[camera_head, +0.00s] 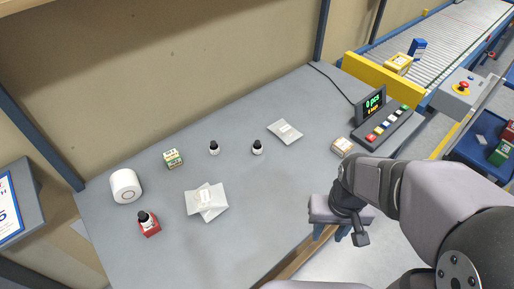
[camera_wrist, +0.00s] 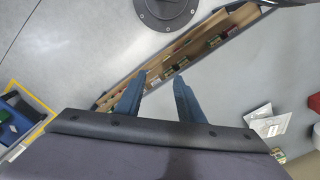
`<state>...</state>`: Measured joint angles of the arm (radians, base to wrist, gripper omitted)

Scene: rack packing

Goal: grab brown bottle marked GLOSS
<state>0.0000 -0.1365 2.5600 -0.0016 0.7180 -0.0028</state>
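Two small dark bottles with black caps and white labels stand upright on the grey table in the head view, a left bottle (camera_head: 214,149) and a right bottle (camera_head: 257,148). A third dark-capped bottle (camera_head: 143,217) shows at a red box at the front left. The labels are too small to read, so I cannot tell which is marked GLOSS. My gripper (camera_head: 339,232) is at the table's front right edge, well away from the bottles. In the wrist view my gripper (camera_wrist: 160,78) is open, with nothing between its fingers. No bottle can be made out clearly there.
The table (camera_head: 130,250) also holds a white round device (camera_head: 126,186), a green-yellow box (camera_head: 173,158), grey packets (camera_head: 207,201), a single packet (camera_head: 285,131), a small brown-white box (camera_head: 342,146) and a button panel (camera_head: 388,127). A long brown-lined bin (camera_wrist: 215,42) shows in the wrist view.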

